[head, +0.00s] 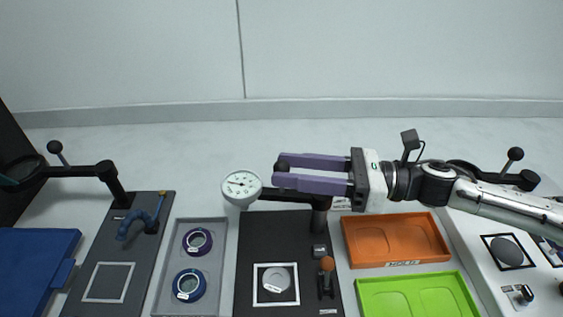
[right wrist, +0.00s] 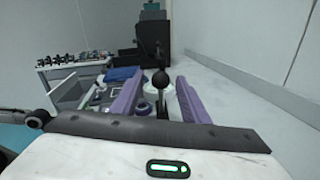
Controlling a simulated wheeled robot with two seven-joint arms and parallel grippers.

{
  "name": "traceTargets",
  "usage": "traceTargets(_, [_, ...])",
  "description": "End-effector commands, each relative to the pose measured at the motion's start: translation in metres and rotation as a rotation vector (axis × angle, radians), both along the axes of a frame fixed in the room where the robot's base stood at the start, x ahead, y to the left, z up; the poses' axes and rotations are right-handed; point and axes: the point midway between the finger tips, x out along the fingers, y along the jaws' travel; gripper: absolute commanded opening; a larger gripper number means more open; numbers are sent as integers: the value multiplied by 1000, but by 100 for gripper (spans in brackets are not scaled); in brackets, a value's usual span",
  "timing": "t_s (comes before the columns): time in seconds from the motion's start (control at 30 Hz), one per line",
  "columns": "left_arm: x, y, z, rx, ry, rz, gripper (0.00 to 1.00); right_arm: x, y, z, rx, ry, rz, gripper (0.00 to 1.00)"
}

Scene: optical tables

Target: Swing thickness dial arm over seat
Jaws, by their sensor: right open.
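The thickness dial (head: 241,187) is a round white gauge on the end of a black arm (head: 285,195) that runs left from a black post (head: 319,217). The dial is behind and left of the seat (head: 276,279), a grey disc in a white square frame on the black base. A black ball knob (head: 282,166) rises from the arm. My right gripper (head: 279,170) is open with its purple fingers either side of the knob. The right wrist view also shows the knob (right wrist: 160,79) between the open fingers (right wrist: 157,92). My left gripper is not in view.
A grey tray (head: 222,246) with two rings stands left of the base. Orange (head: 395,240) and green (head: 415,298) trays lie right of it. Other ball-knobbed swing arms stand at far left (head: 70,171) and far right (head: 500,178).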

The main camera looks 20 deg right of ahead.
Motion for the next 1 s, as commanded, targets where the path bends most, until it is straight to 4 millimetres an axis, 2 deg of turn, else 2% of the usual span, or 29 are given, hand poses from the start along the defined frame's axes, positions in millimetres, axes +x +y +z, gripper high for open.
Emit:
traceTargets(0.2, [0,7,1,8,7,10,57,10,17,1,1,0,-1,41])
traceTargets(0.53, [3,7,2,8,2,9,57,10,20,-1,-1,1,-1,41])
traceTargets(0.77, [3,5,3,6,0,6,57,10,20,-1,-1,1,-1,2])
traceTargets(0.8, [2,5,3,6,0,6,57,10,20,-1,-1,1,-1,0])
traceTargets(1.0, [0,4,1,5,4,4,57,10,19,-1,-1,0,2,0])
